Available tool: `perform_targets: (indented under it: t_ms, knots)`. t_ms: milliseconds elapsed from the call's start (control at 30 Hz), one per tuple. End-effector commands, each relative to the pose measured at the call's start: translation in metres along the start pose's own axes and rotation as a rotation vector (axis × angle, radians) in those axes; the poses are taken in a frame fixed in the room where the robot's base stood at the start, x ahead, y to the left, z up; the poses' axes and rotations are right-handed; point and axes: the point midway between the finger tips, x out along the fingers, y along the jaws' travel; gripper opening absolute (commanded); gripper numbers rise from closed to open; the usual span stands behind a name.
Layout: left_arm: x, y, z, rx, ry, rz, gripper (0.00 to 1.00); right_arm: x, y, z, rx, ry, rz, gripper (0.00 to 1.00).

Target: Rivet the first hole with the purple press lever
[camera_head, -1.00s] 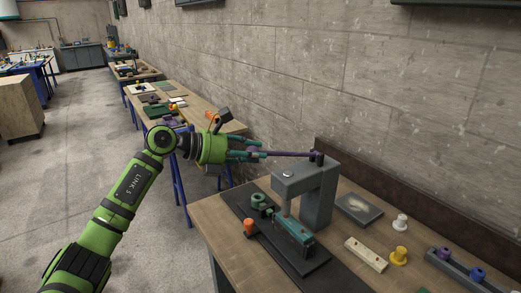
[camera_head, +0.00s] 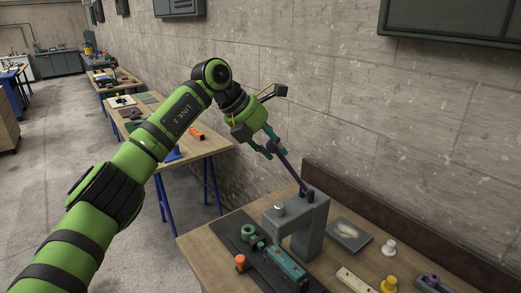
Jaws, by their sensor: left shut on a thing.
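The purple press lever (camera_head: 290,170) slants up and to the left from its pivot on top of the grey press (camera_head: 312,216). My left gripper (camera_head: 272,150) is shut on the raised end of the lever, above the press. A teal block (camera_head: 286,265) lies on the dark base plate (camera_head: 232,222) under the press arm. The holes in the work are too small to make out. My right gripper is not in view.
Near the press on the wooden bench are an orange piece (camera_head: 240,262), a green ring-shaped piece (camera_head: 248,233), a flat grey plate (camera_head: 349,236), a cream strip (camera_head: 354,281), a white spool (camera_head: 388,247) and a yellow spool (camera_head: 389,284). A brown backboard and the wall stand behind.

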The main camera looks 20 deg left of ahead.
Motion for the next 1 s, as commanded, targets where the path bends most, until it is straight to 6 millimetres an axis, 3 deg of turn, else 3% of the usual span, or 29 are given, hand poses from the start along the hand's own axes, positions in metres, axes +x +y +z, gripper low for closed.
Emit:
perform_targets:
  t_ms: [600,633,700,1000]
  knots:
    - [0.003,-0.005,0.0048,-0.009,0.034,0.01,0.0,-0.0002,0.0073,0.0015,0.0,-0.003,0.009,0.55]
    - [0.003,-0.005,0.0048,-0.009,0.034,0.01,0.37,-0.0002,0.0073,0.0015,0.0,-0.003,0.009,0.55]
    - [0.0031,-0.0051,0.0047,-0.008,0.034,0.009,0.58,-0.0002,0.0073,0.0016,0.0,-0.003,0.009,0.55]
    - [0.002,-0.0058,0.0056,-0.007,0.031,0.008,0.58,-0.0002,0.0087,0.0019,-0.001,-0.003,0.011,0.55]
